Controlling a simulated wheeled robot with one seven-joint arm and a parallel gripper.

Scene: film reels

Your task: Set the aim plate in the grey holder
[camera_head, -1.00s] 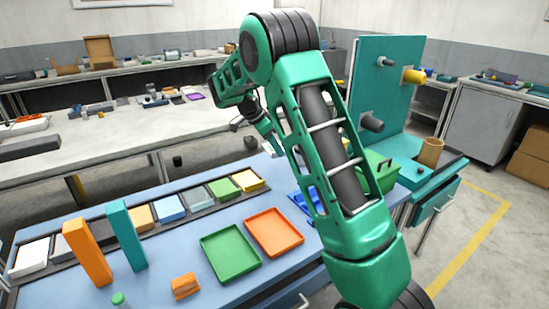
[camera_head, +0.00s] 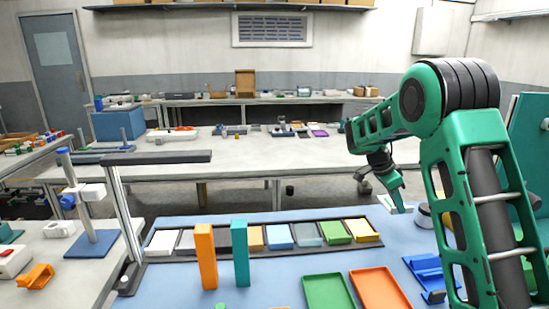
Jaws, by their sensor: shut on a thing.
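My gripper (camera_head: 402,208) hangs from the green arm at the right, low over the far right part of the blue table. It is shut on a small, pale, thin plate (camera_head: 389,203), which looks like the aim plate. The plate is small and partly covered by the fingers, so its marking cannot be read. A small round grey thing (camera_head: 425,215) stands just right of my gripper, partly behind the arm. I cannot tell whether it is the grey holder, or whether the plate touches anything.
A dark rack (camera_head: 260,252) with several coloured tiles runs along the blue table's (camera_head: 175,283) back edge. Orange (camera_head: 205,255) and teal (camera_head: 240,252) uprights stand before it. Green (camera_head: 327,291) and orange (camera_head: 380,289) trays and a blue stand (camera_head: 428,273) lie nearer the arm.

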